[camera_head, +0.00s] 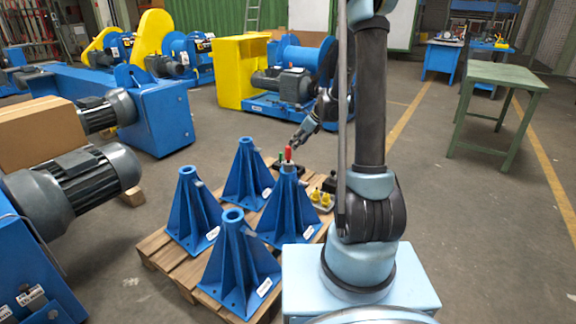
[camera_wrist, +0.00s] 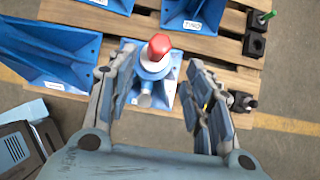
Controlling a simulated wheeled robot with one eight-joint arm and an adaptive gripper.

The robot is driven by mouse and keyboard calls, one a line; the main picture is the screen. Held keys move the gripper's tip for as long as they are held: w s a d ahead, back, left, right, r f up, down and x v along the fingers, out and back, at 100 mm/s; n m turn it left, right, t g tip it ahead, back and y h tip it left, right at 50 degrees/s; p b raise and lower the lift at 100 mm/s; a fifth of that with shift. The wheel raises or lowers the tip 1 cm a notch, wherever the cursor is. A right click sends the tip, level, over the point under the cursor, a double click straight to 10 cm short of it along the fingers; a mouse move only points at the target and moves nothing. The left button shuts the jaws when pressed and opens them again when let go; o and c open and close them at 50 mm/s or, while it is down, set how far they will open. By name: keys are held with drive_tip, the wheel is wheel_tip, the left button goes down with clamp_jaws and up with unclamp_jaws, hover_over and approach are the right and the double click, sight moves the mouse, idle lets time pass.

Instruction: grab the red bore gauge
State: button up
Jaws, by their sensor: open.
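The red bore gauge (camera_head: 288,153) stands upright on top of a blue ribbed pedestal (camera_head: 289,205). In the wrist view, its red faceted head (camera_wrist: 159,44) and pale body show near the upper middle, above the blue pedestal (camera_wrist: 130,88). My gripper (camera_head: 296,143) is just above and beside the gauge in the head view. In the wrist view, my gripper (camera_wrist: 160,72) is open, with one finger on each side of the gauge and a gap to each. Nothing is held. The lower part of the gauge is hard to make out.
Several more blue pedestals (camera_head: 238,262) stand on a wooden pallet (camera_head: 157,246). A green-topped piece (camera_wrist: 264,17) on a black block, other black blocks (camera_head: 330,183) and yellow pieces (camera_head: 322,198) are nearby. A green table (camera_head: 500,76) stands right, with clear floor before it.

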sight(289, 153)
drive_tip(key=shift+x, duration=4.75)
drive_tip(key=shift+a+r, duration=0.1)
drive_tip(key=shift+c, duration=0.6)
clamp_jaws()
